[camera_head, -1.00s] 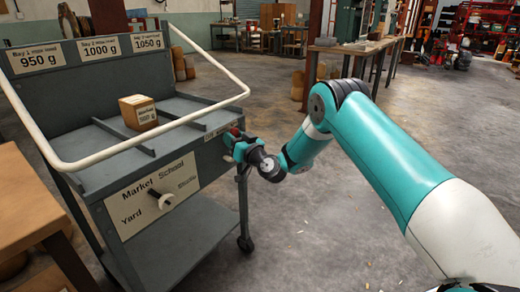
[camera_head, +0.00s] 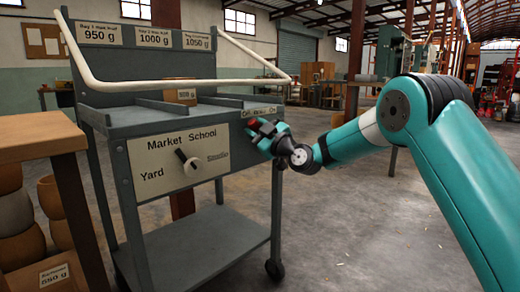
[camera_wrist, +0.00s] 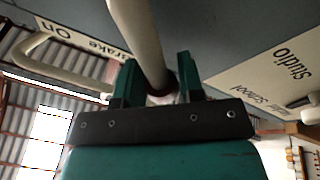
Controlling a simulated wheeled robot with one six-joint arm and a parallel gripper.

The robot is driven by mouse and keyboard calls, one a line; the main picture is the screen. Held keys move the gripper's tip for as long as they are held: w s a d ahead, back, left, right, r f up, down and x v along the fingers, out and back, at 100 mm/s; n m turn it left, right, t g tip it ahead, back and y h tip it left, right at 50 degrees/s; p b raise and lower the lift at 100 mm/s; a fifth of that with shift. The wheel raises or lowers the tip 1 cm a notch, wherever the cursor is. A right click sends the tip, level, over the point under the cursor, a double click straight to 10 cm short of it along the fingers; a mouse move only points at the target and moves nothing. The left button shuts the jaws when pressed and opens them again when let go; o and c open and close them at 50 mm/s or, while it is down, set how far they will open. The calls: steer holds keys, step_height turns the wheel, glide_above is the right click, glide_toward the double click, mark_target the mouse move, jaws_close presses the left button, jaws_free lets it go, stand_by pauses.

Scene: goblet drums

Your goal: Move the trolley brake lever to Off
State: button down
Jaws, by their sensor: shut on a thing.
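The grey trolley (camera_head: 190,115) stands left of centre in the head view. Its brake label (camera_head: 260,109) reads Off, Brake, On from left to right. The brake lever's dark red knob (camera_head: 253,123) shows just below the label, nearer its left part. My gripper (camera_head: 263,130) is shut on the lever at the trolley's front right corner. In the wrist view, the pale lever rod (camera_wrist: 138,35) runs down between my two green fingers (camera_wrist: 155,85). "On" and part of "Brake" are readable left of the rod; "Off" is not visible there.
A second dial (camera_head: 189,165) on the trolley's front panel is marked Yard, Market, School, Studio. A pale handrail (camera_head: 190,86) runs around the trolley top, with a small weight box (camera_head: 182,97) behind. A wooden table (camera_head: 45,145) stands close at left. Floor at right is open.

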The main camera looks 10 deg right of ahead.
steer(key=shift+s+a+f+n+y+b, duration=0.15)
steer(key=shift+f+n+b, duration=0.1)
steer(key=shift+n+b, duration=0.35)
steer(key=shift+a+f+n+y+b, duration=0.1)
steer(key=shift+f+n+y+b, duration=0.15)
steer(key=shift+b, duration=0.55)
steer(key=shift+r+n, duration=0.1)
steer(key=shift+n, duration=0.15)
steer(key=c, duration=0.7)
jaws_free()
steer(key=shift+c, duration=0.2)
steer(key=b+v, duration=0.2)
steer(key=v, duration=1.5)
steer(key=shift+s+d+r, duration=0.15)
steer(key=shift+s+r, duration=0.1)
steer(key=shift+r, duration=0.05)
